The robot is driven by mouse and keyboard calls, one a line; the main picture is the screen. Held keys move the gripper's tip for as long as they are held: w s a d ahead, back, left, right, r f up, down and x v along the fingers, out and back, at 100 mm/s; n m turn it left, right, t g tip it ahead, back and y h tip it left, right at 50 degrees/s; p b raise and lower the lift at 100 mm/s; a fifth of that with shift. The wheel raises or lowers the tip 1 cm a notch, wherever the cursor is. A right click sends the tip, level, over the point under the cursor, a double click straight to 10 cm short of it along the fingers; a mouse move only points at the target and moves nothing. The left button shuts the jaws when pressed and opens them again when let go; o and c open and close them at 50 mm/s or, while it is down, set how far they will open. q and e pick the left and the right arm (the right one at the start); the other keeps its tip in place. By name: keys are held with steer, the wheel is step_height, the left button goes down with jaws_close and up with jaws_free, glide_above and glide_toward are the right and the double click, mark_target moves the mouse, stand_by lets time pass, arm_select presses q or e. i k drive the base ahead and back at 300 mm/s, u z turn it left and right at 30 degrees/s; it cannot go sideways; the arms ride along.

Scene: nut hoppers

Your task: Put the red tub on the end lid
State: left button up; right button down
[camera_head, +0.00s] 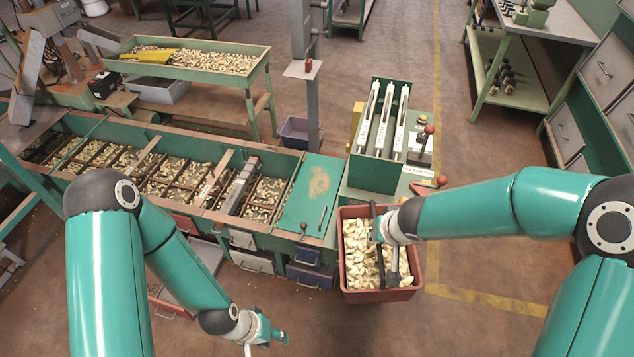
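The red tub (347,283), full of pale nuts, is right of the hopper row's near right corner, apart from the lid. A dark bar (380,277) runs across its top. My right gripper (379,230) is at this bar and appears shut on it; its fingertips are partly hidden. I cannot clearly see what supports the tub from below. The end lid (312,195) is the flat green panel at the right end of the hoppers, bare except for a worn tan patch. My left gripper (268,341) is low in front of the hoppers, empty, with its fingers apart.
A green rack with white upright channels (380,130) and a red-knobbed lever (425,147) stand behind the tub. Open nut hoppers (170,175) lie left of the lid. Small drawers (305,255) are below it. A small knobbed handle (303,229) stands at the lid's front edge.

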mark_target(316, 184)
steer(key=z, duration=0.35)
steer(key=i, duration=0.15)
steer(key=u, duration=0.9)
steer(key=k, duration=0.65)
steer(key=u, duration=0.5)
steer(key=i, duration=1.7)
steer(key=z, duration=0.4)
